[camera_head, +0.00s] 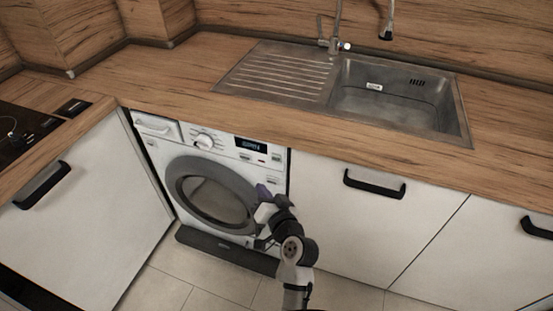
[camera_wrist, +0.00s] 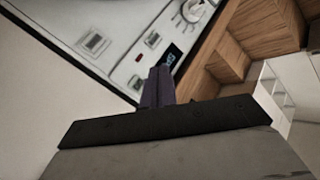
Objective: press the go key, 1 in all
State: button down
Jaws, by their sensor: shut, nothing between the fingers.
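The white washing machine (camera_head: 163,154) stands under the counter with its control panel facing out. Its panel has a dial (camera_head: 204,141), a lit display (camera_head: 251,146) and small keys. The wrist view shows a pale key (camera_wrist: 95,44), another pale key (camera_wrist: 135,82) and a small red mark (camera_wrist: 152,39) beside the display (camera_wrist: 173,54). The labels are too small to tell which is the go key. My gripper (camera_head: 263,191) is shut and empty, in front of the machine's right side, below the display. Its purple fingers (camera_wrist: 158,88) cover part of the panel edge in the wrist view.
The round door (camera_head: 213,193) of the machine is closed. A cabinet door (camera_head: 90,215) is at the left, and a white drawer front (camera_head: 340,215) with a black handle (camera_head: 374,184) is at the right. The wooden counter (camera_head: 180,75) with a steel sink (camera_head: 395,95) runs above.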

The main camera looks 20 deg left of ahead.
jog(key=shift+w+d+b, duration=0.15)
jog(key=shift+w+b, duration=0.2)
jog(key=shift+w, duration=4.05)
jog(key=shift+w, duration=0.4)
jog(key=shift+w+b, duration=0.35)
jog(key=shift+s, duration=0.8)
jog(key=shift+s, duration=2.5)
